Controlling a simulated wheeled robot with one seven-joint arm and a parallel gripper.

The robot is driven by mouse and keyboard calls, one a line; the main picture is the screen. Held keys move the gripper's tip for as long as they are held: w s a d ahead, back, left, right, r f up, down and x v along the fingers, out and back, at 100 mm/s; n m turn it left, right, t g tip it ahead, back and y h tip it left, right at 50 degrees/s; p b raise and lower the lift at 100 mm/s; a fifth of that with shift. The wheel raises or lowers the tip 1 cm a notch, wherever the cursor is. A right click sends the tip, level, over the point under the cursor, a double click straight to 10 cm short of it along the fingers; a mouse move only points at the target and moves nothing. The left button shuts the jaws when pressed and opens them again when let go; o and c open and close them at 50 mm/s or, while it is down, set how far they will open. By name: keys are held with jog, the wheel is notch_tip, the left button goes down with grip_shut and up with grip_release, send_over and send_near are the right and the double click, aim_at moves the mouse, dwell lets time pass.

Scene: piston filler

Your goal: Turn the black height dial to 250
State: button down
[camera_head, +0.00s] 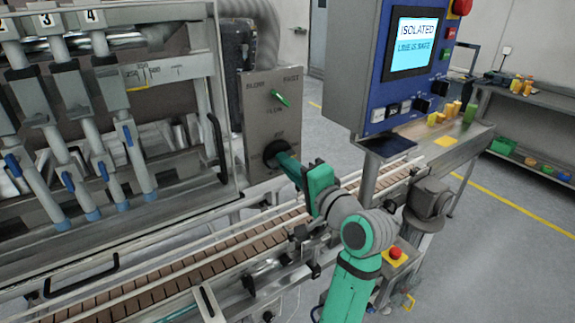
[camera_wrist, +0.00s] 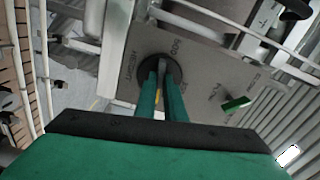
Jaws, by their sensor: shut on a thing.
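The black height dial (camera_head: 269,151) is round and sits low on the grey metal panel (camera_head: 262,122). In the wrist view the dial (camera_wrist: 147,73) lies straight ahead, with small printed labels around it that are too blurred to read surely. My gripper (camera_head: 283,157) reaches the dial from the lower right. In the wrist view its two green fingers (camera_wrist: 162,78) are shut on the middle of the dial, on its grip. The fingers hide part of the dial face, and I cannot tell which value it points to.
A green lever (camera_head: 281,98) sits higher on the same panel. A conveyor (camera_head: 180,262) runs below my arm. The filler nozzles (camera_head: 62,180) stand behind a frame at left. A blue control box (camera_head: 400,100) with an "ISOLATED" screen hangs close at right. A red stop button (camera_head: 396,253) is near my arm.

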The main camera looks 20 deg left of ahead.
jog(key=shift+r, duration=0.15)
jog(key=c, duration=1.8)
grip_release()
jog(key=shift+c, duration=0.2)
jog(key=shift+d, duration=0.1)
jog(key=v, duration=1)
jog(key=shift+s+d, duration=0.25)
